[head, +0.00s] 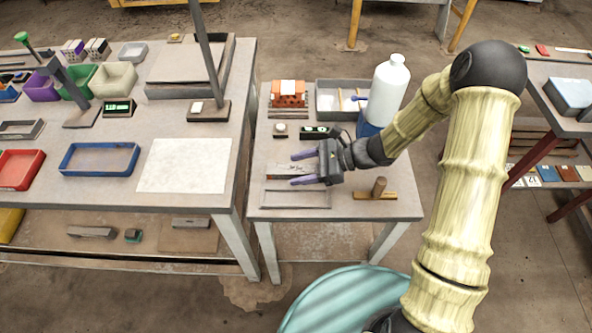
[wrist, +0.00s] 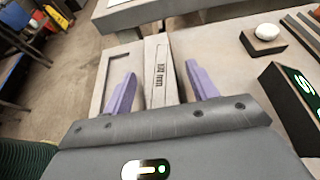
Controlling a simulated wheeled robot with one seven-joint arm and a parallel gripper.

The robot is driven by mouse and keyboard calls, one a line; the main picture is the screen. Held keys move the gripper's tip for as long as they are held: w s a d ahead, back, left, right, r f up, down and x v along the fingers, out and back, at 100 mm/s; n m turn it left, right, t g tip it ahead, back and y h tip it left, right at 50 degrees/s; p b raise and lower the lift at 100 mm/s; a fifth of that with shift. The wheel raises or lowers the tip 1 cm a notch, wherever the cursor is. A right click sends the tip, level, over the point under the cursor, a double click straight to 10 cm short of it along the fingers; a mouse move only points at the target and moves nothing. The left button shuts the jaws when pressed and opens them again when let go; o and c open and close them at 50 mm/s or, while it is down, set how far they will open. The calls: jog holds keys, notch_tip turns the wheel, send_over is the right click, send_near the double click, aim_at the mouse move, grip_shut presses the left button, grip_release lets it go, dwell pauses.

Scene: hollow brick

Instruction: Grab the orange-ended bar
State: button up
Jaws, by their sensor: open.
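A pale grey bar (head: 284,170) lies on the small table between my fingers in the head view. In the wrist view the bar (wrist: 158,62) carries dark printed lettering that looks like a millimetre mark, and it runs away from my palm. In the wrist view my gripper (wrist: 161,74) has the bar roughly centred between the fingertips.
A shallow grey frame-like tray (head: 295,206) lies close beside the bar. An orange hollow brick (head: 289,101), a dark display box (head: 315,132), a grey bin (head: 327,109) and a white bottle (head: 391,82) stand behind. A wooden block with a peg (head: 378,193) is at right.

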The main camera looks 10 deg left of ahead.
aim_at(302, 169)
jog(key=c, duration=1.3)
jog(key=shift+o, duration=0.2)
jog(key=shift+r, duration=0.1)
notch_tip(302, 169, up, 10)
jog(key=shift+p, duration=0.45)
